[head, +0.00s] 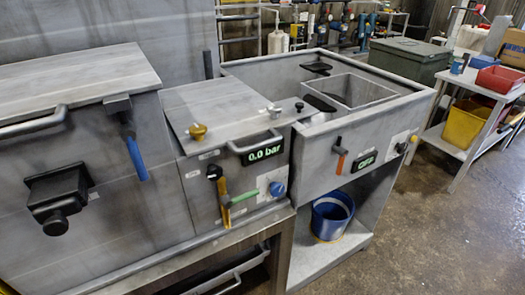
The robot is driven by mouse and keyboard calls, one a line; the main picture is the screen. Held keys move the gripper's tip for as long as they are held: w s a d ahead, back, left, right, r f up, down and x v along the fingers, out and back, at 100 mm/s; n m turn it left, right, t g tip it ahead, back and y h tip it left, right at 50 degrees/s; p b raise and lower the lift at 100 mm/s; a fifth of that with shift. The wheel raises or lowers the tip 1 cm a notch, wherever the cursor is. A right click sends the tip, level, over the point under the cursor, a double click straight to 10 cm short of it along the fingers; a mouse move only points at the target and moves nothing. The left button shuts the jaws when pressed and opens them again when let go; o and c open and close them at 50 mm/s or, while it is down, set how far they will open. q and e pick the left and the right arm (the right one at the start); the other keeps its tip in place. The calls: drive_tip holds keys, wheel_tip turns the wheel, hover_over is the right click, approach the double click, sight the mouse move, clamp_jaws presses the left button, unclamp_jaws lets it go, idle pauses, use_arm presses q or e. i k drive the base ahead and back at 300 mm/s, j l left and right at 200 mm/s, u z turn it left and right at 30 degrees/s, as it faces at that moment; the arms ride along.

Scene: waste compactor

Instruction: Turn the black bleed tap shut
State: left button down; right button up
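No part is marked as the bleed tap, and I cannot tell for certain which black part it is. A small black knob (299,106) stands on the right end of the middle unit's top, beside a small metal knob (273,112). On that unit's front, a black-topped fitting (214,172) sits above a yellow lever (223,194), which points down. A black box with a round spout (55,221) is on the left unit. Neither of my grippers is in view.
The middle unit's display (264,150) reads 0.0 bar, above a blue dial (277,189). A blue-handled lever (137,158) and a bar handle (35,123) stick out at left. An orange-handled lever (340,161) hangs on the right unit. Open floor (430,240) lies at right.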

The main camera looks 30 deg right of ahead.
sight(214, 172)
drive_tip(key=k+j, duration=0.15)
drive_tip(key=k, duration=1.05)
drive_tip(key=l+u, duration=0.05)
